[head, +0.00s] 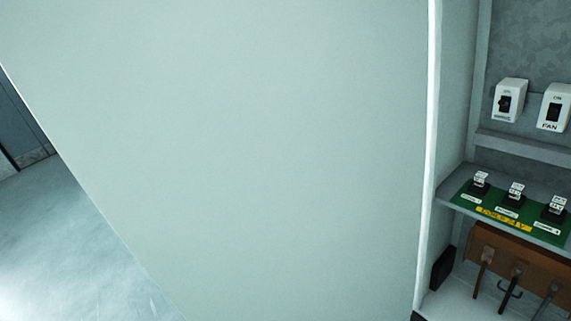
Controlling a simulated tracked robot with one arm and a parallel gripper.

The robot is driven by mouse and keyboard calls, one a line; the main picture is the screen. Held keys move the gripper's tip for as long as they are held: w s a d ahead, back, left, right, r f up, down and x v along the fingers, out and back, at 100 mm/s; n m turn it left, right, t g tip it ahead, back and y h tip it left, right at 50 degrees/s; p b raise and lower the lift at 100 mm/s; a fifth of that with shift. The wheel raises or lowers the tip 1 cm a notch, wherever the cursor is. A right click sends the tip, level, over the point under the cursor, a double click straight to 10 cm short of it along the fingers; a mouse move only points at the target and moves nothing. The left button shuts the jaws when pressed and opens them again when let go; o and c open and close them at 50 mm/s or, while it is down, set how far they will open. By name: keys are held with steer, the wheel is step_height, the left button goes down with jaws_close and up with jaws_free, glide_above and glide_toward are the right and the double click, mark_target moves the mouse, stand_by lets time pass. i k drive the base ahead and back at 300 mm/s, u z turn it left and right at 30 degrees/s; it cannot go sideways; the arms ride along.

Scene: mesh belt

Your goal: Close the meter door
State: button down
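A large, flat, pale grey-green panel (240,150) fills most of the head view. Its left edge slants down to the right. Its right side ends at a bright upright edge (431,150) beside the open front of a cabinet. The panel may be the meter door standing open or the cabinet's outer side; I cannot tell which. No handle shows on it. The cabinet's inside (457,100) is exposed at the right. My gripper is not in view.
Inside the cabinet are two white switch boxes (510,100), one labelled FAN (553,108). Below is a green board (487,205) with small switches and a yellow label. Lower is a brown rail (520,262) with several hooked pieces. Bare floor (60,240) shows at lower left.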

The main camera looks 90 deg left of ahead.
mark_target(258, 159)
steer(key=z, duration=0.05)
steer(key=k, duration=0.2)
steer(key=z, duration=1.75)
steer(key=k, duration=2.85)
steer(key=u, duration=1.65)
